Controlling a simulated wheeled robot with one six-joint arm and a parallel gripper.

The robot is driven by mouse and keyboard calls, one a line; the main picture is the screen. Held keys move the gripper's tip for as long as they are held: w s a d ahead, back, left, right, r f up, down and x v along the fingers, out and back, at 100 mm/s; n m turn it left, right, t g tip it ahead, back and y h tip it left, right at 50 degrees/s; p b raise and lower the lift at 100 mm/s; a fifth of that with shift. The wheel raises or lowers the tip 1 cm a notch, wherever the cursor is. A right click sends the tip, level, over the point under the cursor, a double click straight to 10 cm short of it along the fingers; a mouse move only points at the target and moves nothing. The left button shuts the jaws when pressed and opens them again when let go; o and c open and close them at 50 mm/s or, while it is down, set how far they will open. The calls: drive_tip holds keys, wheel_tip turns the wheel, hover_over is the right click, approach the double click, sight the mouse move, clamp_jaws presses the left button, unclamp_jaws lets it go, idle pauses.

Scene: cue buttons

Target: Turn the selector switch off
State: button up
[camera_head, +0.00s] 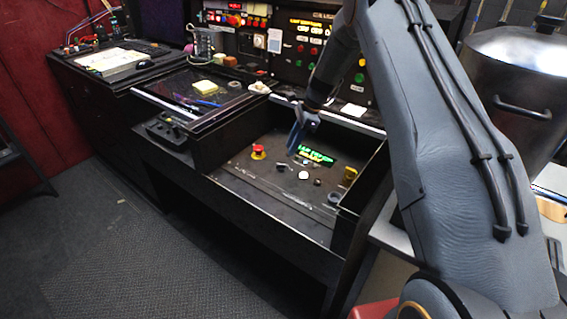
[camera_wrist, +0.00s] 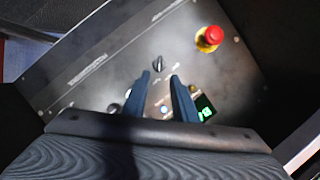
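The selector switch (camera_wrist: 159,63) is a small black knob on the dark control panel (camera_wrist: 115,60). In the wrist view it shows just beyond my fingertips, centred between them. In the head view it appears as a small dark knob (camera_head: 281,168) on the recessed panel. My gripper (camera_wrist: 160,77) is open, its two blue fingers apart with nothing held between them. In the head view my gripper (camera_head: 294,150) hangs above the panel, near the lit display. Whether the fingers touch the panel cannot be told.
A red mushroom button (camera_head: 258,152) on a yellow base sits left of the switch. Raised console walls surround the panel. A metal pot (camera_head: 520,90) stands at far right.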

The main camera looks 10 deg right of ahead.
sight(281, 165)
drive_tip(key=shift+a+p+x, duration=0.2)
drive_tip(key=shift+p+x, duration=0.9)
drive_tip(key=shift+x, duration=2.75)
drive_tip(key=shift+c, duration=0.5)
clamp_jaws()
